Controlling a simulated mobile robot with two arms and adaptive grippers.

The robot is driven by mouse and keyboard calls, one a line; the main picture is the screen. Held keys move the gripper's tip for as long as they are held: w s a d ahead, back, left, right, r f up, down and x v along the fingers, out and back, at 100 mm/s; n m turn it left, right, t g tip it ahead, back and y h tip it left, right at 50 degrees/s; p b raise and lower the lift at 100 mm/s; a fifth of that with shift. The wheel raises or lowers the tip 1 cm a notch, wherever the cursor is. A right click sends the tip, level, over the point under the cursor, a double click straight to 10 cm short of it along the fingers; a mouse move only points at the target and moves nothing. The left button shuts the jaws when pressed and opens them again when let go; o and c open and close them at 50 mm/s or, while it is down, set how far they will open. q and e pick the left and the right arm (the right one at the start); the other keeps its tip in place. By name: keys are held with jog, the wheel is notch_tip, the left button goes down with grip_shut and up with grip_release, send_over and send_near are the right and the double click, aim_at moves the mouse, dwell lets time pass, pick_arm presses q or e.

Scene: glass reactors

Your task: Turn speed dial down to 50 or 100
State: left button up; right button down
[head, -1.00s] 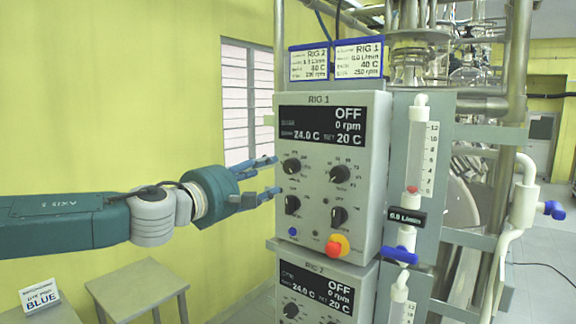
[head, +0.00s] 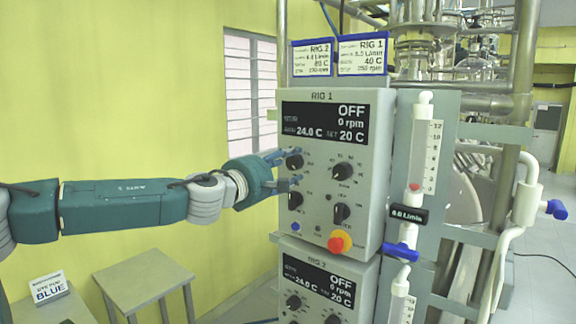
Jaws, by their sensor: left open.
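The RIG 1 control panel (head: 384,125) is a pale box with a dark display reading OFF, 0 rpm, 24.0 C and SET 20 C. It carries an upper left dial (head: 294,162), an upper right dial (head: 342,171), a lower left dial (head: 295,201) and a lower right dial (head: 341,213), all black. Their labels are too small to tell which is speed. My left gripper (head: 283,169) is open at the panel's left side, its fingers above and below the upper left dial. I cannot tell whether they touch it. My right gripper is not in view.
A red and yellow button (head: 340,241) and a blue button (head: 295,226) sit low on the panel. A second panel, RIG 2 (head: 368,290), is below. A flowmeter (head: 423,150) with a blue valve (head: 401,252) stands to the right. Small tables are at lower left.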

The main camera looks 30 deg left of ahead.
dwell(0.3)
pick_arm(q)
jog(key=c, duration=1.2)
jog(key=shift+o, duration=0.2)
